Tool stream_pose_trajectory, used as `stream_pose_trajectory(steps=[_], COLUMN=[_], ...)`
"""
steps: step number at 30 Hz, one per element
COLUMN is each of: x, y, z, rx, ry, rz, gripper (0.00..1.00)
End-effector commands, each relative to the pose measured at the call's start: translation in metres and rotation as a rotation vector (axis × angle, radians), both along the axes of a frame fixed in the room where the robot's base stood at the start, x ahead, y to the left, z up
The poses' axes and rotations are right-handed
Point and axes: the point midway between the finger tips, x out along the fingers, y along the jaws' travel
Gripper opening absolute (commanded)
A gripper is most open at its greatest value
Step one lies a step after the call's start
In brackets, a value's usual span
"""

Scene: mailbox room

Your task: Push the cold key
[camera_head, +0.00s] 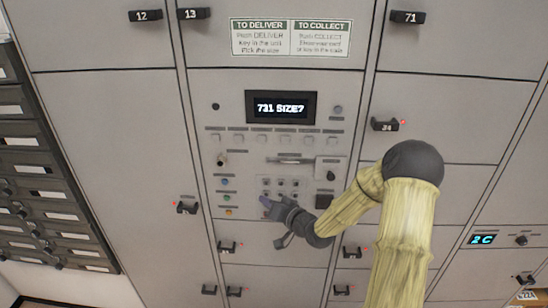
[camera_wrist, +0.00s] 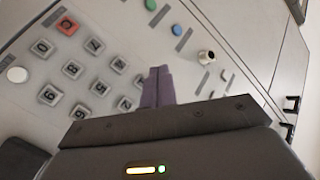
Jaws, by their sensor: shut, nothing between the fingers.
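The control panel (camera_head: 240,165) is on the grey locker wall in the head view. Its display (camera_head: 280,107) reads "731 SIZE?". A row of pale keys (camera_head: 285,139) runs below the display. Coloured buttons (camera_head: 225,182) sit lower left; in the wrist view a red one (camera_wrist: 67,25), a green one (camera_wrist: 150,4) and a blue one (camera_wrist: 177,30) show. The labels are too small to read, so I cannot tell which is the cold key. My gripper (camera_head: 266,201) is shut and empty in front of the keypad; its purple fingertips (camera_wrist: 158,72) also show in the wrist view.
The number keypad (camera_wrist: 97,87) lies beside and behind my fingertips. A silver round fitting (camera_wrist: 207,57) protrudes from the panel. Locker doors with black handles (camera_head: 187,208) surround the panel. A small display (camera_head: 482,239) at the right reads "2 C". Dark mail slots (camera_head: 45,170) stand at the left.

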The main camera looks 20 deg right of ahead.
Motion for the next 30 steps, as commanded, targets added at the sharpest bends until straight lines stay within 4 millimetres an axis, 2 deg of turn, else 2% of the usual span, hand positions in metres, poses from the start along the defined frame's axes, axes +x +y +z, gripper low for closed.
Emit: stream_pose_trajectory(steps=[22,26,30], x=[-0.001,-0.009,-0.033], y=[0.002,0.009,0.013], z=[-0.001,-0.009,-0.021], rx=[-0.021,-0.122,-0.321], ry=[0.015,0.086,0.236], rz=[0.003,0.012,0.017], gripper=[0.00,0.00,0.00])
